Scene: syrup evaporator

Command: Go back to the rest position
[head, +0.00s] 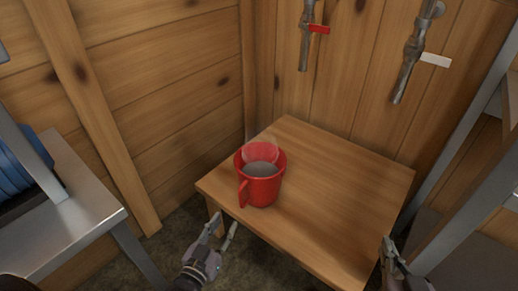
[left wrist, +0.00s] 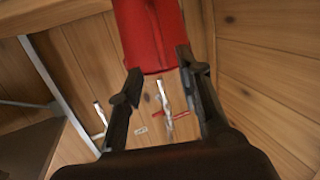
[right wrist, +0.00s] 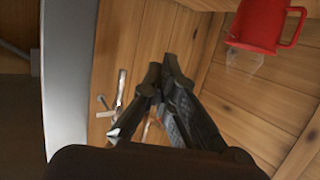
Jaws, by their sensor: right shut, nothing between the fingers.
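A red mug (head: 262,190) stands upright on a small wooden table (head: 330,190) in the head view, with grey contents and a faint haze above it. My left gripper (head: 226,228) is in front of the table's front left edge, below the mug and apart from it. Its fingers (left wrist: 160,90) are spread with nothing between them; the mug (left wrist: 150,35) shows beyond them in the left wrist view. My right gripper (head: 388,245) is by the table's right edge. Its fingertips (right wrist: 160,78) are together and empty, and the mug (right wrist: 262,22) is well off to the side.
Two metal taps hang on the wooden wall, one with a red handle (head: 319,29) and one with a white handle (head: 435,60). A metal bench (head: 75,215) with blue items (head: 20,165) is at the left. A metal frame (head: 470,170) stands at the right. The table's right half is clear.

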